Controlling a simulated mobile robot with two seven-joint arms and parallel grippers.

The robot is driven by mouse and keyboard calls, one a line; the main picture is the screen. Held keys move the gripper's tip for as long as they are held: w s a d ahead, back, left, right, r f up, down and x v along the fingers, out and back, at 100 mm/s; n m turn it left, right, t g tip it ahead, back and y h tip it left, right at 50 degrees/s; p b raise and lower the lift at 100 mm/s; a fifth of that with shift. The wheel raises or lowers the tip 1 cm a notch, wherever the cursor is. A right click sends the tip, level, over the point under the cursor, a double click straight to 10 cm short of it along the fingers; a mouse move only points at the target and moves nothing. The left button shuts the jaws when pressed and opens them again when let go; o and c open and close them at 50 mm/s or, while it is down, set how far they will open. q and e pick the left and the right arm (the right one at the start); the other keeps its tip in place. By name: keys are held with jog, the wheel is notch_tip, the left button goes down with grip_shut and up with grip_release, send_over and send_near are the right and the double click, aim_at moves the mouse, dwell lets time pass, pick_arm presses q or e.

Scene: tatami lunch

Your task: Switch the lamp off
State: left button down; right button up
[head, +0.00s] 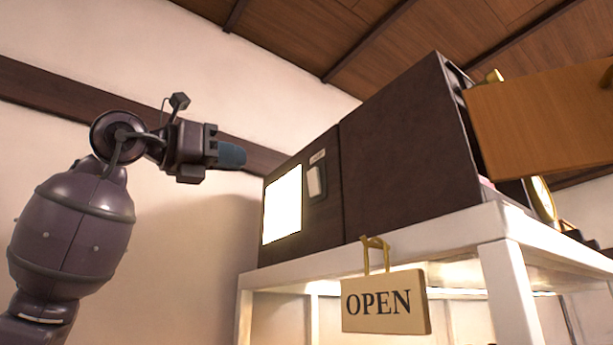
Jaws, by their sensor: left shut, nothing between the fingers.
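A dark brown box (400,150) stands on a white table. Its left part carries a glowing white panel (283,205), which looks like the lamp and is lit. Right of the panel is a dark plate with a pale switch (316,181) and a small label above it, too small to read. My left gripper (232,155) is in the air to the upper left of the panel and switch, apart from them. Its fingers are shut and empty, pointing right. My right gripper is not in view.
The white table (430,232) has light beneath its top. An OPEN sign (386,303) hangs from a brass hook at its front edge. A wooden board (545,115) juts out at the right.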

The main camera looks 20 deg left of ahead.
pick_arm(q)
jog(key=p, duration=0.3)
send_near(313, 175)
jog(key=x, duration=0.3)
jog(key=p+x, duration=0.1)
jog(key=x, duration=0.3)
jog(key=shift+r, duration=0.2)
jog(key=shift+w+d, duration=0.1)
jog(key=shift+w, duration=0.1)
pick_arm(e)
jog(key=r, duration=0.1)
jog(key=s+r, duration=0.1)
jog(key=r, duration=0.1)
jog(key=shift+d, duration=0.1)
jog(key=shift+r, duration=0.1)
